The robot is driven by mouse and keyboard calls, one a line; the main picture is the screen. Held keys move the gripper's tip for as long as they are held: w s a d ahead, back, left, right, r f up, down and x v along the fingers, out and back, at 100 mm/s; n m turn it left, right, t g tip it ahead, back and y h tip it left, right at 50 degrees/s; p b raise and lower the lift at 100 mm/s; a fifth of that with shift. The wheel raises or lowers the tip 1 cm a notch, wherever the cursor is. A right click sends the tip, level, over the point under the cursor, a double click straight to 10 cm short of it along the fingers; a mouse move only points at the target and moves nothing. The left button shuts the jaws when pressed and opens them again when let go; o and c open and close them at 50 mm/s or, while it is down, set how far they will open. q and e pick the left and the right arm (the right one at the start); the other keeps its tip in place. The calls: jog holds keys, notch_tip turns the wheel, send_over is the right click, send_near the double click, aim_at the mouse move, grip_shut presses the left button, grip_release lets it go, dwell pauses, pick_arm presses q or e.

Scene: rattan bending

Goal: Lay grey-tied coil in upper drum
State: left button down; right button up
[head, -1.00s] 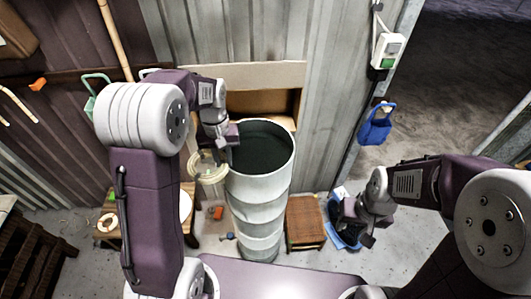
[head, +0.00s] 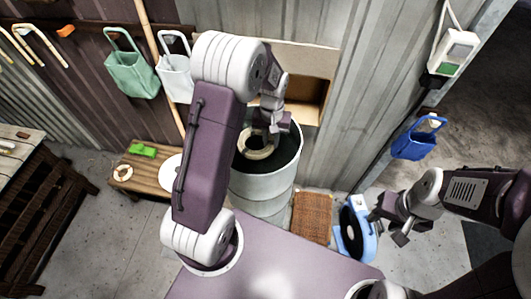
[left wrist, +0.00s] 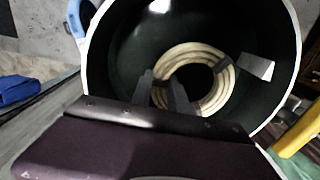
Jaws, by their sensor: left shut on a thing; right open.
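The pale coil (head: 262,155) is inside the mouth of the upper drum (head: 262,190), a white drum with a dark green inside. My left gripper (head: 272,128) reaches down over the rim and is shut on the coil. In the left wrist view the coil (left wrist: 222,76) lies within the drum's rim (left wrist: 87,68), with my left fingers (left wrist: 162,95) at its near-left side. A pale grey tab (left wrist: 255,67) shows beside the coil; whether it belongs to the tie is unclear. I cannot tell if the coil touches the bottom. My right gripper (head: 387,228) is open and empty at the right.
A wooden shelf opening (head: 310,88) is behind the drum. A wicker stool (head: 312,217) and a blue round device (head: 357,235) stand to its right. A low bench (head: 150,185) stands left. Green (head: 133,72), white (head: 177,80) and blue (head: 415,147) buckets hang on the walls.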

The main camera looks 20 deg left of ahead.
pick_arm(q)
jog(key=f, duration=0.1)
jog(key=w+f, duration=0.1)
jog(key=shift+w+d+f, duration=0.15)
jog(key=shift+d+f, duration=0.15)
jog(key=shift+f, duration=0.1)
jog(key=f, duration=0.1)
jog(key=s+f+p, duration=0.1)
jog(key=f, duration=0.1)
jog(key=shift+a+f+p, duration=0.2)
jog(key=shift+f+p, duration=0.1)
jog(key=shift+w+d+f, duration=0.1)
jog(key=shift+w+f, duration=0.15)
jog(key=shift+w, duration=0.05)
jog(key=shift+s+f+b, duration=0.15)
jog(key=shift+f+b, duration=0.3)
jog(key=shift+b, duration=0.1)
pick_arm(e)
jog(key=shift+w+d+r, duration=0.15)
jog(key=shift+w+r, duration=0.15)
jog(key=shift+r, duration=0.15)
pick_arm(q)
jog(key=c, duration=1.3)
grip_release()
pick_arm(e)
jog(key=shift+w, duration=0.15)
pick_arm(q)
jog(key=shift+o, duration=0.2)
